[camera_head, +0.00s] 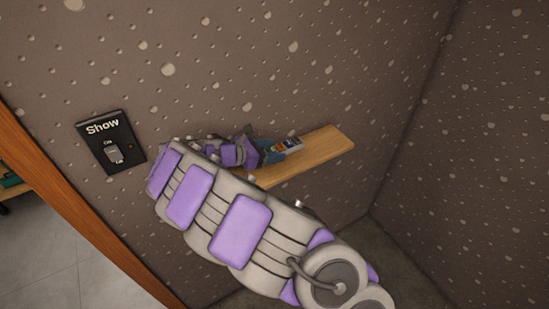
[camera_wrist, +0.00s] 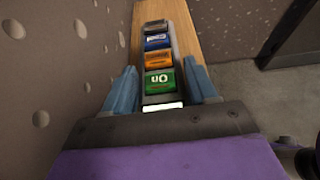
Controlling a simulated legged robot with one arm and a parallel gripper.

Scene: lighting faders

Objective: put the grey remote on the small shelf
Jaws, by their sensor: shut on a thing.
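The grey remote (camera_head: 290,146) has green, orange, blue and dark buttons. In the wrist view the remote (camera_wrist: 158,62) points away from me, between the two blue fingers of my gripper (camera_wrist: 160,75). In the head view my gripper (camera_head: 270,153) is at the wooden shelf, shut on the remote. The small shelf (camera_head: 332,145) is a narrow plank on the wall; in the wrist view the shelf (camera_wrist: 183,22) lies beneath the remote and runs on past its far end. I cannot tell whether the remote touches the wood. My arm hides the shelf's near left part.
A black "Show" switch plate (camera_head: 110,141) is on the wall left of my arm. A wooden door frame edge (camera_head: 85,215) runs down the left. The speckled wall (camera_head: 230,60) backs the shelf, and another wall (camera_head: 460,130) stands to the right. The shelf's right end is bare.

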